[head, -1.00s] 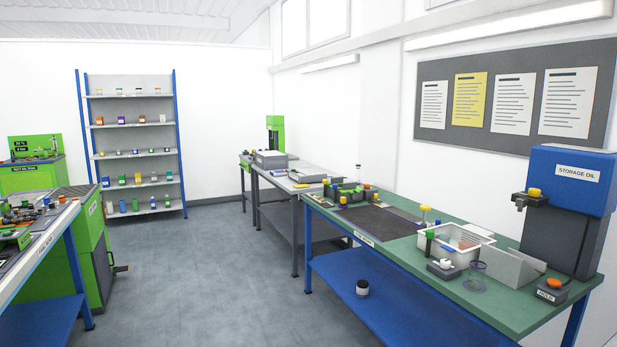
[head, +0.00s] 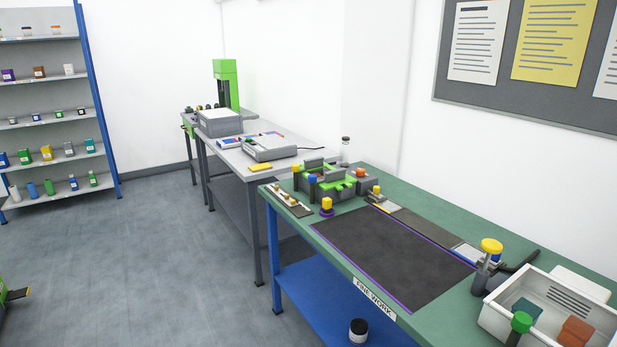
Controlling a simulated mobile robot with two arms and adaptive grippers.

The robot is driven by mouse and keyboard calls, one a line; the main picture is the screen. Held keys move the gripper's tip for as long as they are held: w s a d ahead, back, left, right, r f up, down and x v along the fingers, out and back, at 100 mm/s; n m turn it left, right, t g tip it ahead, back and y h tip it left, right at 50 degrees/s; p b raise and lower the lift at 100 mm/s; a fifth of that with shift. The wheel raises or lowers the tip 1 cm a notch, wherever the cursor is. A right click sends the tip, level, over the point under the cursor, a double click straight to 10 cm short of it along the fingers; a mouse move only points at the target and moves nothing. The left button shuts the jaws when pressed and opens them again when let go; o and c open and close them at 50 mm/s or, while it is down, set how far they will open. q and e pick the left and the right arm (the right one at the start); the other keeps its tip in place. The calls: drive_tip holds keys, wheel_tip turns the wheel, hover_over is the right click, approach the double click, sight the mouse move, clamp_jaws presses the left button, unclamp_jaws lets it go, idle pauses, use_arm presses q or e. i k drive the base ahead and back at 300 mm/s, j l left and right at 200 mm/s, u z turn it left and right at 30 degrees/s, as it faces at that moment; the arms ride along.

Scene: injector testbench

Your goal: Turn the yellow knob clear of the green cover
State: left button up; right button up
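A fixture with bright green top parts (head: 337,188) stands at the far end of the green bench; I cannot tell which part is the green cover. Small yellow caps or knobs are around it: one at its left back (head: 296,168), one on a purple ring in front (head: 326,203), and one on a small block to its right (head: 376,189). A larger round yellow knob (head: 491,245) tops a grey post near the white bin. I cannot tell which is the task's knob.
A dark mat (head: 395,258) lies mid-bench, clear. A white bin (head: 550,318) and a green-topped post (head: 521,321) are at the near right. A grey bench (head: 232,157) stands beyond. Open floor (head: 170,265) lies left of the benches. A jar (head: 358,330) is on the lower blue shelf.

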sight(296, 168)
drive_tip(key=i+j+z, duration=0.15)
drive_tip(key=i, duration=0.25)
drive_tip(key=i+j+z, duration=0.15)
drive_tip(key=z, duration=0.2)
drive_tip(key=i+j+z, duration=0.1)
drive_tip(key=z, duration=0.3)
drive_tip(key=i+j+z, duration=0.1)
drive_tip(key=j+z, duration=0.25)
drive_tip(key=l, duration=0.1)
